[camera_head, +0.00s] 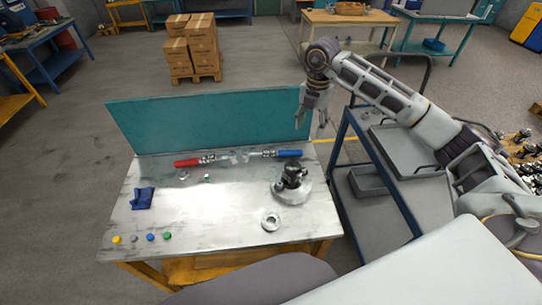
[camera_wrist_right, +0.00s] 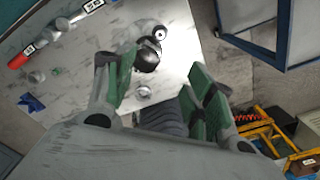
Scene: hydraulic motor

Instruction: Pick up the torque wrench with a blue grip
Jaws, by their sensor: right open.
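The torque wrench with a blue grip (camera_head: 289,153) lies on the metal workbench (camera_head: 225,215), near its back panel, its grip to the right. A second wrench with a red grip (camera_head: 188,162) lies in line with it to the left; its red grip also shows in the right wrist view (camera_wrist_right: 19,61). My right gripper (camera_head: 313,112) is above the bench's back right corner, apart from the blue grip, open and empty. In the right wrist view its green-padded fingers (camera_wrist_right: 160,80) are spread. The blue grip is not visible there. My left gripper is not in view.
A dark motor on a round base (camera_head: 292,185) and a metal ring (camera_head: 270,220) are on the bench's right side. A blue cloth (camera_head: 143,198) and several coloured buttons lie left. The teal back panel (camera_head: 210,125) rises behind. A blue-framed cart (camera_head: 395,185) stands right.

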